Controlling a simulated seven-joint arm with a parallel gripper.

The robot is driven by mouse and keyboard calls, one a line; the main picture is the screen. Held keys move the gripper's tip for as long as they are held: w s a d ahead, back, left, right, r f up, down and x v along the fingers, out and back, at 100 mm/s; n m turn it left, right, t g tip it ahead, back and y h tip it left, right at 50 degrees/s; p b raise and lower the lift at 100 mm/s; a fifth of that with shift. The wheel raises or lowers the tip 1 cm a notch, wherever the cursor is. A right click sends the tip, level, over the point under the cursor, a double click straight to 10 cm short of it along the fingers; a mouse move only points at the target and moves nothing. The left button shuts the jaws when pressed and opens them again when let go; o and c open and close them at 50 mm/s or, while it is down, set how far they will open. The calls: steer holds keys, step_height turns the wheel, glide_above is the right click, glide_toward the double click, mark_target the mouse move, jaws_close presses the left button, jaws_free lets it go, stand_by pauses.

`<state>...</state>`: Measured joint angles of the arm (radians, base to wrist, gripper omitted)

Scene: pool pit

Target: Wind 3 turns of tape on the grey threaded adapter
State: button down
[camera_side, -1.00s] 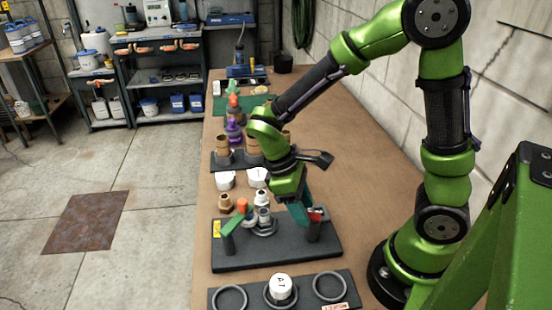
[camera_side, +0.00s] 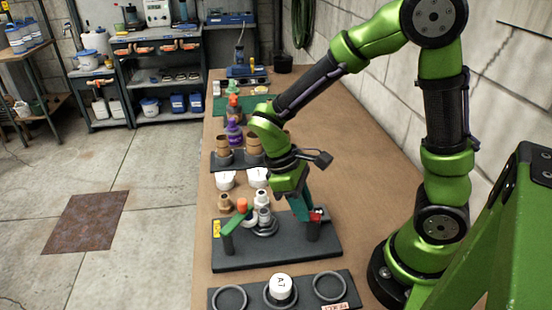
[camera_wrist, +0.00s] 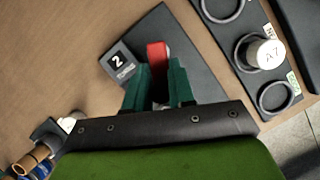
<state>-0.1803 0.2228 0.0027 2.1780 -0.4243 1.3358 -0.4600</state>
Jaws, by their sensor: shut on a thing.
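The grey threaded adapter (camera_side: 264,216) stands upright near the middle of the dark fixture base (camera_side: 275,258), with a grey ring around its foot. My gripper (camera_side: 306,209) is low over the right side of this base, by the dark right post (camera_side: 313,231). In the wrist view its teal fingers (camera_wrist: 160,88) are shut on a red piece (camera_wrist: 158,55), which shows as a small red spot (camera_side: 317,214) at the post top in the side view. No tape is clearly visible on the adapter. The wrist view does not show the adapter.
A green arm with an orange knob (camera_side: 241,205) stands on the base's left. A ring rack (camera_side: 255,300) in front holds a white cap marked A7 (camera_side: 281,287). White cylinders (camera_side: 225,181) and brown parts (camera_side: 224,202) stand behind. The bench right of the base is clear.

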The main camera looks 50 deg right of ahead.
steer(key=m, duration=0.1)
steer(key=d+m+y, duration=0.1)
steer(key=m, duration=0.1)
steer(key=shift+w, duration=0.1)
steer(key=m+y, duration=0.1)
steer(key=m, duration=0.1)
steer(key=d+m+y, duration=0.1)
steer(key=m, duration=0.2)
steer(key=shift+r, duration=0.1)
steer(key=m, duration=0.1)
steer(key=m+t+y, duration=0.1)
steer(key=m, duration=0.1)
steer(key=s+d+m, duration=0.1)
steer(key=m, duration=0.1)
steer(key=shift+t+y, duration=0.3)
steer(key=shift+y, duration=0.1)
steer(key=shift+s+d+m+t+y, duration=0.15)
steer(key=shift+s+m+t+y, duration=0.15)
steer(key=shift+m, duration=0.75)
steer(key=shift+s+d+m+t+y, duration=0.2)
steer(key=shift+m+t, duration=0.1)
steer(key=shift+m, duration=0.75)
steer(key=c, duration=1)
jaws_free()
steer(key=shift+o, duration=0.2)
steer(key=v, duration=1.6)
steer(key=shift+r, duration=0.4)
